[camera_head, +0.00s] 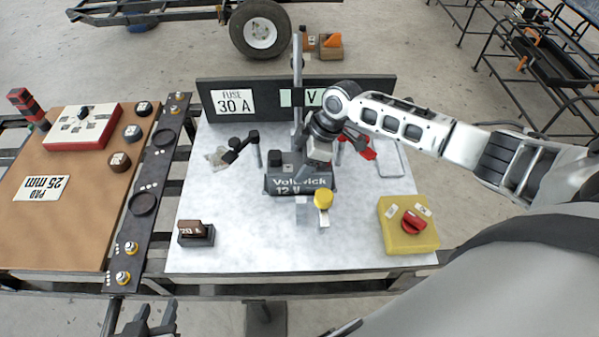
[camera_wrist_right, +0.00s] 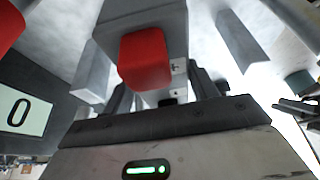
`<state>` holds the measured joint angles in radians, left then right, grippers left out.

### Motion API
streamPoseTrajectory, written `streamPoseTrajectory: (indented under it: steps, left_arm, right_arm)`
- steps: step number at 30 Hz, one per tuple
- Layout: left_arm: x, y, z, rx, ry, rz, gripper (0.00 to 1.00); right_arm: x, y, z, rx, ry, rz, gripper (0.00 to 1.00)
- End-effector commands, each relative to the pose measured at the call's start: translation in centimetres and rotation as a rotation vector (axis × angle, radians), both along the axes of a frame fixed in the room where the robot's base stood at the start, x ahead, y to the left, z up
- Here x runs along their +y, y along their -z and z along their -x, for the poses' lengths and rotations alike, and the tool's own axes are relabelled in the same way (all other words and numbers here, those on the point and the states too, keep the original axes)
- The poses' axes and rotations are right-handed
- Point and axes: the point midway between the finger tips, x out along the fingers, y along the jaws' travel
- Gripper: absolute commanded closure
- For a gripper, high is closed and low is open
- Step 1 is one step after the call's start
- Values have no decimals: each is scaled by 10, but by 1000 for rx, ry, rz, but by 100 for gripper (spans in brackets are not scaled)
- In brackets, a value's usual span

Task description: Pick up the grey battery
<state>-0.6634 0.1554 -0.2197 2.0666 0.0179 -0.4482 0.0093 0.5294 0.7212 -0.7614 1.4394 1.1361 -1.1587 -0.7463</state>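The grey battery (camera_head: 298,186), lettered "Voltbrick 12 V", stands on the white board in the middle of the head view. My right gripper (camera_head: 316,166) reaches down over its right part and hides some of its top. In the right wrist view, a red cap (camera_wrist_right: 145,58) on a grey block shows close in front of the gripper. The two dark fingers (camera_wrist_right: 162,92) stand apart there, but whether they touch the battery is hidden. My left gripper (camera_head: 153,318) is at the bottom left edge, away from the battery, with its fingers apart and nothing between them.
A dark panel with a "FUSE 30 A" label (camera_head: 234,101) stands behind the battery. A yellow knob (camera_head: 323,198) is just in front of it.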

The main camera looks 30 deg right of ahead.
Motion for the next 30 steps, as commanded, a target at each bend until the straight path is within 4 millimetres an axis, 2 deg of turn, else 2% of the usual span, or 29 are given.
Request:
streamPoseTrajectory:
  steps: [1,3,6,8,17,20,30]
  left_arm:
    - [0,0,0,-1,0,0,64]
    - [0,0,0,-1,0,0,64]
    - [0,0,0,-1,-1,1,64]
    - [0,-1,0,-1,-1,1,64]
    - [-2,-2,-1,-1,-7,8,64]
    - [-2,-3,-1,-1,-7,9,64]
    - [-1,-3,0,1,-7,6,64]
  right_arm:
    - [0,0,0,0,0,0,57]
    - [0,0,0,0,0,0,77]
    - [0,0,0,0,0,0,100]
    - [1,-7,-5,-15,2,-8,100]
    - [1,-12,-5,-15,1,-8,100]
    - [1,-23,-5,-19,0,-10,100]
    - [1,-76,-5,-19,0,-7,100]
